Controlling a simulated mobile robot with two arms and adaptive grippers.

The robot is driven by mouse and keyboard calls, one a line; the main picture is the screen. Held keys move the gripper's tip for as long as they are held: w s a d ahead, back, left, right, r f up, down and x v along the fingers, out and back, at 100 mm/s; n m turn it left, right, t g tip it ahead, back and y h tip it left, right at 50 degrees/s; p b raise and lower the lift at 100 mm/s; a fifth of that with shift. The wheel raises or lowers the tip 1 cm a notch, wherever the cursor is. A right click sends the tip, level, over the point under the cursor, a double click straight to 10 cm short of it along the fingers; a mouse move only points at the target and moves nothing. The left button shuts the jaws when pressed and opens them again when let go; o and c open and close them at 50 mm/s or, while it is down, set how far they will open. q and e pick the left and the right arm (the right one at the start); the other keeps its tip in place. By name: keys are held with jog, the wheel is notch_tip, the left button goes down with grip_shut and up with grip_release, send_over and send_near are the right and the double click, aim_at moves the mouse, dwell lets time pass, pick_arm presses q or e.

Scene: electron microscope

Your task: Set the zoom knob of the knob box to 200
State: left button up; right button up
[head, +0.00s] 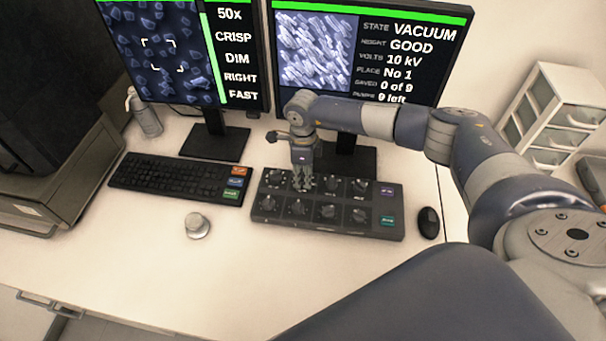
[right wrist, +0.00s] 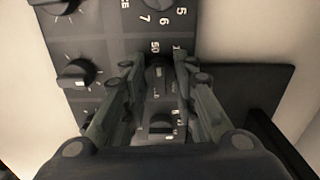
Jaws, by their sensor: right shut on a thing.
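The knob box (head: 350,229) is a dark panel with two rows of round knobs, lying on the desk below the monitors. My right gripper (head: 303,184) points down onto the back row, at the second knob from the left. In the right wrist view my right gripper (right wrist: 160,70) has its fingers on both sides of a knob (right wrist: 158,73), shut on it. The fingers hide most of that knob and its pointer. A "50" shows by its edge; its name cannot be read. The left monitor (head: 185,50) reads 50x. My left gripper is not in view.
A keyboard (head: 170,178) and a small round silver object (head: 197,226) lie left of the box. A black mouse (head: 428,222) lies to its right. The right monitor (head: 350,50) stands behind. A white drawer unit (head: 550,115) is at the right. The front desk is clear.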

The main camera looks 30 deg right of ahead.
jog(key=m+b, duration=0.1)
jog(key=m, duration=0.8)
jog(key=shift+m, duration=0.4)
jog(key=m, duration=0.4)
jog(key=shift+w+d+r+m, duration=0.1)
jog(key=shift+m, duration=2.1)
jog(key=o, duration=1.1)
notch_tip(320, 180, up, 12)
jog(key=shift+f, duration=0.1)
